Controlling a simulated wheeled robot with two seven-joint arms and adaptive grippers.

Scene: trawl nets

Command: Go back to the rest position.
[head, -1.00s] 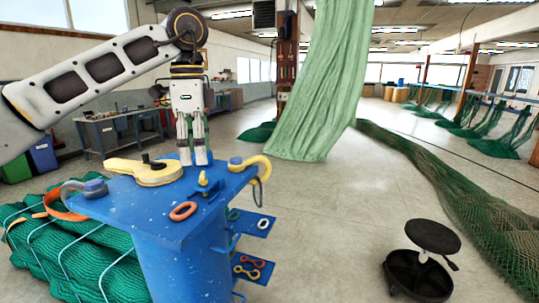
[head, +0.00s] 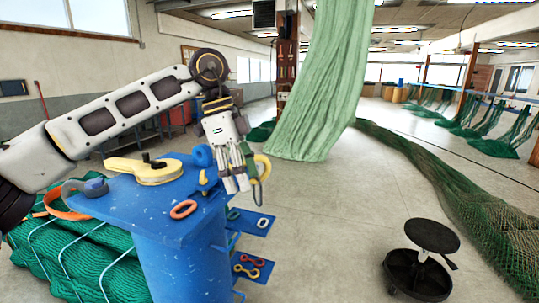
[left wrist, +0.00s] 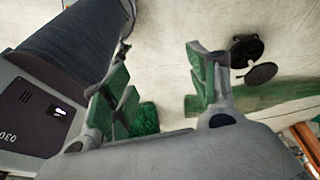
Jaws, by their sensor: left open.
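My left gripper (head: 236,185) is in the head view, just over the right back edge of the blue stand (head: 135,210). It points down and a little to the right. In the left wrist view its two fingers with green pads (left wrist: 160,90) stand apart, with only floor and netting between and beyond them. Nothing is held. It partly hides a yellow shackle (head: 263,165) on the stand's right side. My right gripper does not show in either view.
On the stand are a yellow snatch block (head: 145,171), a grey shackle (head: 84,187), an orange-red link (head: 183,209) and a blue ring (head: 203,155). Green netting (head: 75,262) lies left. A black stool (head: 432,236) stands right. A green net (head: 318,80) hangs behind. The middle floor is clear.

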